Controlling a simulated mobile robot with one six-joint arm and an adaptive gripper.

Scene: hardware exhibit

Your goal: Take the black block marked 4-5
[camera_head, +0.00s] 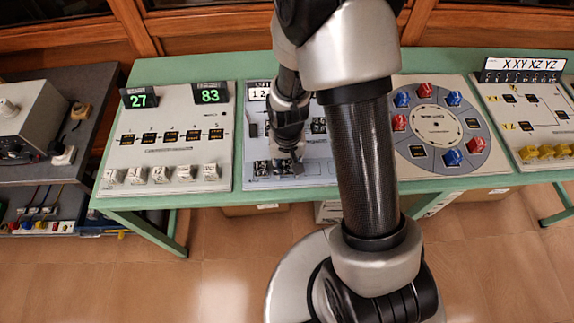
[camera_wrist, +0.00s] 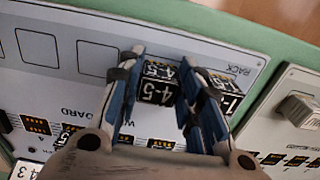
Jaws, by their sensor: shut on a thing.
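The black block marked 4-5 (camera_wrist: 156,88) shows between the two blue-padded fingers of my gripper (camera_wrist: 162,82) in the wrist view. The fingers are shut on its sides, over the rack area of a light grey panel. In the head view my gripper (camera_head: 286,165) is over the front part of the same panel (camera_head: 262,183), and the held block cannot be made out clearly there. Another black block (camera_wrist: 224,86) with white marks is just right of the right finger in the wrist view, partly hidden by it.
Empty outlined squares (camera_wrist: 97,58) lie left of my gripper on the panel. More black blocks (camera_wrist: 163,144) sit on the board behind the fingers. Panels with white blocks (camera_head: 160,174) and with red and blue blocks (camera_head: 452,157) flank this one on the green table (camera_head: 170,199).

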